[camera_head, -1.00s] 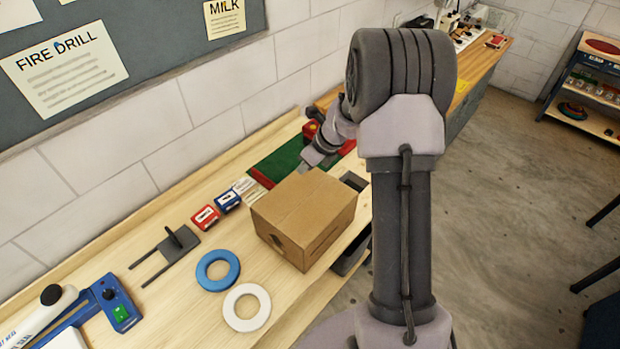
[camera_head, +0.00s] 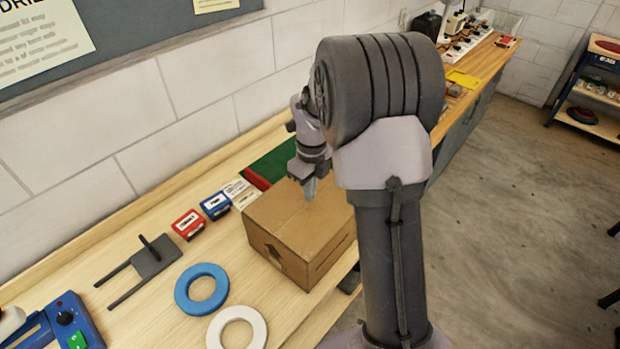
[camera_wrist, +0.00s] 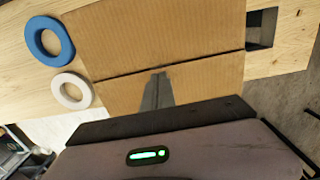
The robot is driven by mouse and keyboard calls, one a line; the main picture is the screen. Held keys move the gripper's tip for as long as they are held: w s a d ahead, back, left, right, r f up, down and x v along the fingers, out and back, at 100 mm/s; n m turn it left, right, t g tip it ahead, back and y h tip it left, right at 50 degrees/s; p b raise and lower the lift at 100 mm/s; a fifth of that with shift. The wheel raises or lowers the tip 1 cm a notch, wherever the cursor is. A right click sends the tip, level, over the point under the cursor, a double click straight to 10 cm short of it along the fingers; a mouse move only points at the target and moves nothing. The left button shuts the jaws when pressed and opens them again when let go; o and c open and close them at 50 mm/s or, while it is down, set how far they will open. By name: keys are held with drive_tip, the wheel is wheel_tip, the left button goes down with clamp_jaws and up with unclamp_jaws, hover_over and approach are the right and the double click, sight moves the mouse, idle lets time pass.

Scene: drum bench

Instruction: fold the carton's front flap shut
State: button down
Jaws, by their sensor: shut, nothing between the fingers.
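The brown cardboard carton (camera_head: 285,225) stands on the wooden bench, with a dark opening in its left-facing side. Its top looks flat in the head view. In the wrist view, two carton panels (camera_wrist: 160,40) meet at a dark seam that runs across the picture. My gripper (camera_head: 310,194) points down over the carton's top, its fingers shut and empty. In the wrist view the fingertips (camera_wrist: 158,76) are at the seam, over the nearer panel. I cannot tell whether they touch the cardboard. My arm hides the carton's far right part in the head view.
A blue ring (camera_head: 202,289) and a white ring (camera_head: 237,330) lie left of the carton. A dark forked tool (camera_head: 151,262), a red box (camera_head: 188,224) and a blue box (camera_head: 216,205) lie farther back. A green mat (camera_head: 272,165) lies behind the carton.

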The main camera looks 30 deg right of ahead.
drive_tip(key=shift+f, duration=1.25)
drive_tip(key=shift+w, duration=0.1)
drive_tip(key=shift+f, duration=0.1)
